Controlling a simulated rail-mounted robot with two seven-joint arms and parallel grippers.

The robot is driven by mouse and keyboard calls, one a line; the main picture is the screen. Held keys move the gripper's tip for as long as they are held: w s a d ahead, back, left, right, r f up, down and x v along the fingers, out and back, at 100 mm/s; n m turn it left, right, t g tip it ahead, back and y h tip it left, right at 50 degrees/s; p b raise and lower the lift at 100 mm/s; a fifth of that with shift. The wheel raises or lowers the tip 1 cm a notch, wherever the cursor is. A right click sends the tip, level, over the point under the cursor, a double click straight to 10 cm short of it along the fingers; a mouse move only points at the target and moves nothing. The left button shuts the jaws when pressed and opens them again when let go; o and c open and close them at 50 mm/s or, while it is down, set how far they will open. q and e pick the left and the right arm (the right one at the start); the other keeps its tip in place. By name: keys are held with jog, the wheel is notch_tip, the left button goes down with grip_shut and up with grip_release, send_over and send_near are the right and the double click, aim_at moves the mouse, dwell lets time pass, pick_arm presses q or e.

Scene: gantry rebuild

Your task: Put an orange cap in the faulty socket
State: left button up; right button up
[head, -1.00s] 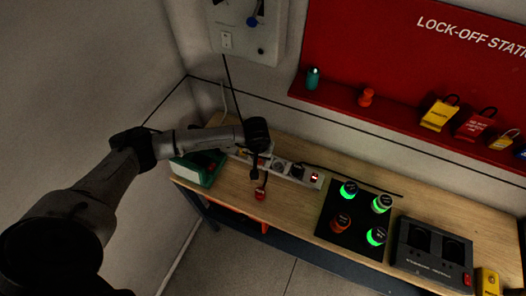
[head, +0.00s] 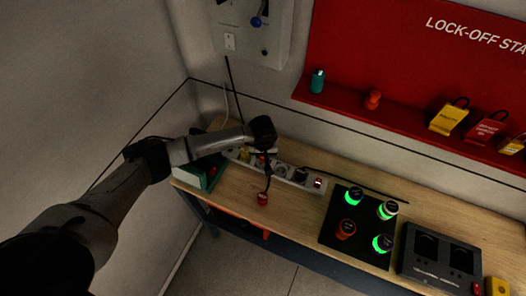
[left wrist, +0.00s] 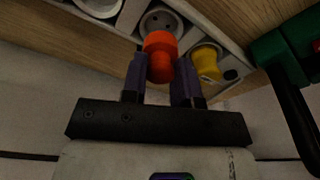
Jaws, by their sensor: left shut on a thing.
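My left gripper (left wrist: 160,82) is shut on an orange cap (left wrist: 160,52), held between its two dark fingers. The cap's wide end overlaps the lower part of a round grey socket (left wrist: 160,17) in the power strip. I cannot tell whether the cap touches the socket. A yellow cap (left wrist: 207,62) sits in the socket beside it, to the right in the left wrist view. In the head view my left gripper (head: 264,154) is over the left part of the power strip (head: 299,176). Another orange cap (head: 372,99) stands on the red board's ledge. My right gripper is out of view.
A red plug (head: 262,199) on a dark cord lies on the workbench (head: 235,200). A green box (head: 205,178) stands at the left end. A black panel with green-lit lamps (head: 333,242) and a dark tester unit (head: 420,265) stand right. Padlocks (head: 448,118) sit on the ledge.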

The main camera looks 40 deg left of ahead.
aim_at(263, 158)
pick_arm(q)
jog(key=shift+f+b, duration=0.55)
jog(key=shift+f, duration=0.7)
dwell(0.4)
jog(key=shift+b, duration=0.4)
jog(key=shift+f+b, duration=0.55)
jog(key=shift+f, duration=0.05)
dwell(0.4)
jog(key=o, duration=0.6)
jog(key=shift+r, duration=0.1)
